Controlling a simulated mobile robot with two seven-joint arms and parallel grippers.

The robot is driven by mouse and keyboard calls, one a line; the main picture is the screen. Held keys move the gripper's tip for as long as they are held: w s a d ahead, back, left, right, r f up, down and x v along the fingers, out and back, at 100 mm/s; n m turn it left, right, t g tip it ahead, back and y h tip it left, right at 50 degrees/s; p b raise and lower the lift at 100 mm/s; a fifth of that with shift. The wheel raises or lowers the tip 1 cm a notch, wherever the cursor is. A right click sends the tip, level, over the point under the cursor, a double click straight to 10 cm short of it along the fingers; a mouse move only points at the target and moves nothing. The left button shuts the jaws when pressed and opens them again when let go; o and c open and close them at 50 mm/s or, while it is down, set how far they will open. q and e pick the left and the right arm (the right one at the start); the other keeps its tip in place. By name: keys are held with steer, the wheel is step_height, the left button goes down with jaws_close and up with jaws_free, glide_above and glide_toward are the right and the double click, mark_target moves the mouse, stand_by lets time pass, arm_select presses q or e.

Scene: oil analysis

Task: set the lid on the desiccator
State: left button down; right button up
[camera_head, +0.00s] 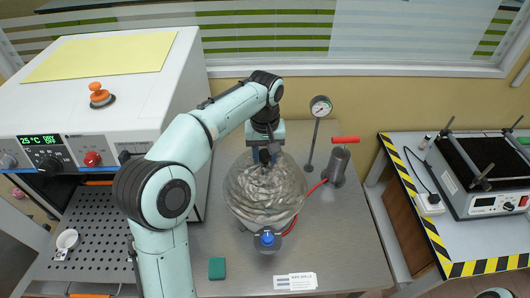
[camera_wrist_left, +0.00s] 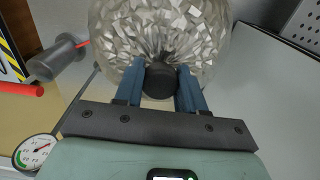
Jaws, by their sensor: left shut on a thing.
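The lid (camera_head: 265,192) is a clear, faceted, silvery dome in the middle of the steel bench. My left gripper (camera_head: 265,156) is above it, pointing down, shut on its dark knob. In the left wrist view the blue fingers (camera_wrist_left: 160,84) sit on both sides of the black knob (camera_wrist_left: 160,78), with the faceted dome (camera_wrist_left: 165,25) beyond. The desiccator is mostly hidden under the dome; a blue-capped valve (camera_head: 267,238) shows at its front. I cannot tell whether the lid's rim touches it. My right gripper is not in view.
A pressure gauge (camera_head: 320,106) on a stand and a grey pump (camera_head: 339,163) with a red handle and red hose stand right of the desiccator. A white oven (camera_head: 120,100) is at left. A green block (camera_head: 217,268) and a label (camera_head: 295,281) lie in front.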

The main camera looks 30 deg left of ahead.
arm_select(q)
steer(key=shift+f, duration=0.15)
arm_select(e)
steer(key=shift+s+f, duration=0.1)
arm_select(q)
steer(key=c, duration=0.6)
jaws_free()
step_height(320, 180, up, 5)
steer(key=shift+f+p, duration=0.1)
steer(key=shift+p, duration=0.25)
step_height(320, 180, up, 9)
steer(key=shift+f, duration=0.2)
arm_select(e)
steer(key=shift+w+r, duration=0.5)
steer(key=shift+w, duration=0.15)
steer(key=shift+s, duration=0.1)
